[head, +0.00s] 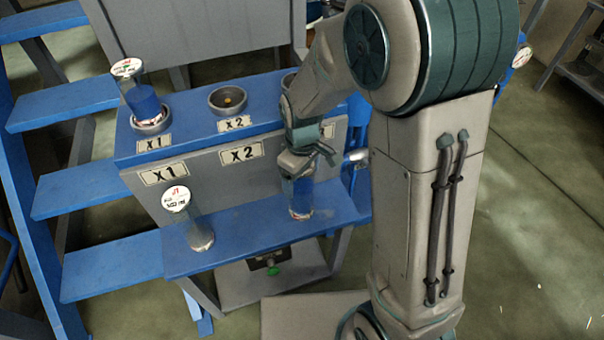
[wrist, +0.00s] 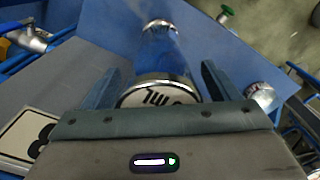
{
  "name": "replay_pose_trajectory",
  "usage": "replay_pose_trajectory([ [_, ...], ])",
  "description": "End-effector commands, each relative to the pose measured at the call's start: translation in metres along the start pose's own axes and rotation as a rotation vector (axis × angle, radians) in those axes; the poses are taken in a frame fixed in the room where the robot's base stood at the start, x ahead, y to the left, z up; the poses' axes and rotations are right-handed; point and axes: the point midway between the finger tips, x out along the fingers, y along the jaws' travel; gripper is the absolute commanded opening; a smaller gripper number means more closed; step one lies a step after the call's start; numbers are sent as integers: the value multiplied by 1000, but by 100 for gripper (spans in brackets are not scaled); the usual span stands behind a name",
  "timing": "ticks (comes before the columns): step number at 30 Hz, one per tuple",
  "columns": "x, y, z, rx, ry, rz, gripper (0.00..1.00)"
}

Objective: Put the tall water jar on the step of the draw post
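A tall jar with blue water (head: 301,197) stands upright at the right end of the blue front step (head: 240,231). My gripper (head: 305,160) is over its top. In the wrist view, the jar's round lid (wrist: 157,93) with dark lettering lies between the two fingers (wrist: 161,85). The fingers look spread, with narrow gaps beside the jar. Contact is hard to judge. A clear jar labelled J1 (head: 198,228) stands on the left of the same step. No label identifies the draw post.
Blue steps (head: 85,190) stand at left. A green knob (head: 272,271) is below the front step. The step's middle is clear.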

Motion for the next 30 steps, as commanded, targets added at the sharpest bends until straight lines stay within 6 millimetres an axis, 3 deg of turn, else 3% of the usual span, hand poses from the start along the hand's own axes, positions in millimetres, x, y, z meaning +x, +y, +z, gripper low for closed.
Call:
replay_pose_trajectory([
  [11, -10, 0, 0, 0, 2, 1, 81],
  [24, -100, 1, 0, 0, 4, 3, 81],
  [30, -120, 0, 0, 0, 1, 1, 81],
])
